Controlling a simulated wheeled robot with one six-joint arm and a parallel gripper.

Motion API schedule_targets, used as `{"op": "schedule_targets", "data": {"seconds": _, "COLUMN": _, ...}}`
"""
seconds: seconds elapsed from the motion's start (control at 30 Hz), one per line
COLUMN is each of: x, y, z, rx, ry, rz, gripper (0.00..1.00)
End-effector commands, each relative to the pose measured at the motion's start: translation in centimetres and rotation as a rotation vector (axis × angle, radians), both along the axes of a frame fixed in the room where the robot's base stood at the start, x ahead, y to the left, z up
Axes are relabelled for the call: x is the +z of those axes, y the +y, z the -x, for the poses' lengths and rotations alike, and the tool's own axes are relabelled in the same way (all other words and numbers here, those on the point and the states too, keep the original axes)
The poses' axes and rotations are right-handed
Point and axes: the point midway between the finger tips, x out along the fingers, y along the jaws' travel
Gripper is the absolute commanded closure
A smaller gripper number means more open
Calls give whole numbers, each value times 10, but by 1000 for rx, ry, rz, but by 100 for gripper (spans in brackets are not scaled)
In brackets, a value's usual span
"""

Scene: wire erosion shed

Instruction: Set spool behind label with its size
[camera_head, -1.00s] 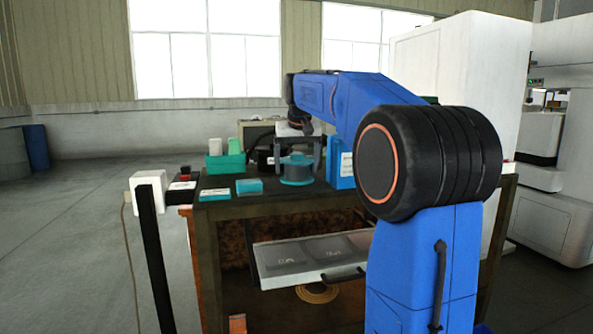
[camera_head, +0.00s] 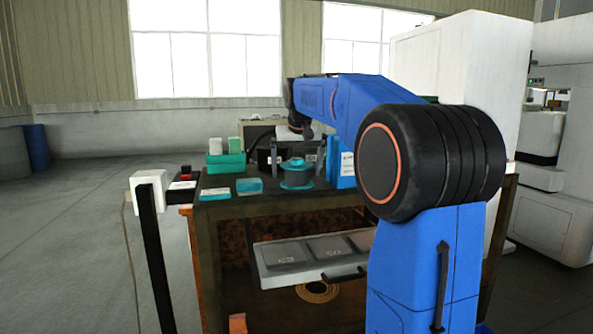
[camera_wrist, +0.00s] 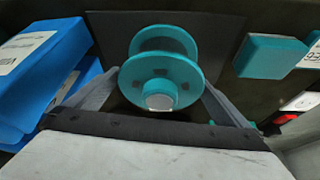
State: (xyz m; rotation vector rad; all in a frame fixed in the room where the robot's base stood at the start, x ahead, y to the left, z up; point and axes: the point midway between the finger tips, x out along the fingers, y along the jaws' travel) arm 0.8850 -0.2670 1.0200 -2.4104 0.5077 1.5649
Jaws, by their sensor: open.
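The teal spool (camera_head: 297,175) stands on the dark bench top (camera_head: 232,207), near its front. In the wrist view the spool (camera_wrist: 160,72) shows two round flanges and a pale hub, over a dark mat (camera_wrist: 222,40). My gripper (camera_head: 297,158) is open, with one finger on each side of the spool. The wrist view shows gaps between the fingers and the flanges, so the spool is not gripped. Small white labels show on nearby boxes. No size can be read on the spool or the labels.
A blue box (camera_head: 343,165) stands close right of the spool. A flat teal box (camera_head: 249,186) lies to its left, with a teal bin (camera_head: 225,164) behind. An open drawer (camera_head: 262,268) with grey pads juts out below. A white box on a post (camera_head: 148,190) stands at left.

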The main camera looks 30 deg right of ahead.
Motion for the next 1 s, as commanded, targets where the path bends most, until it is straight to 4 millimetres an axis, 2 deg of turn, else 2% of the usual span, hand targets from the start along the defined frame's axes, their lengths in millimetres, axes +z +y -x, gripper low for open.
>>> {"op": "schedule_targets", "data": {"seconds": 0.6, "x": 94, "y": 17, "z": 38, "rx": 0, "ry": -2, "rz": 1, "gripper": 0}}
{"op": "schedule_targets", "data": {"seconds": 0.8, "x": 106, "y": 19, "z": 43, "rx": 0, "ry": -1, "rz": 0, "gripper": 0}}
{"op": "schedule_targets", "data": {"seconds": 1.0, "x": 108, "y": 20, "z": 44, "rx": 0, "ry": 0, "rz": 0, "gripper": 0}}
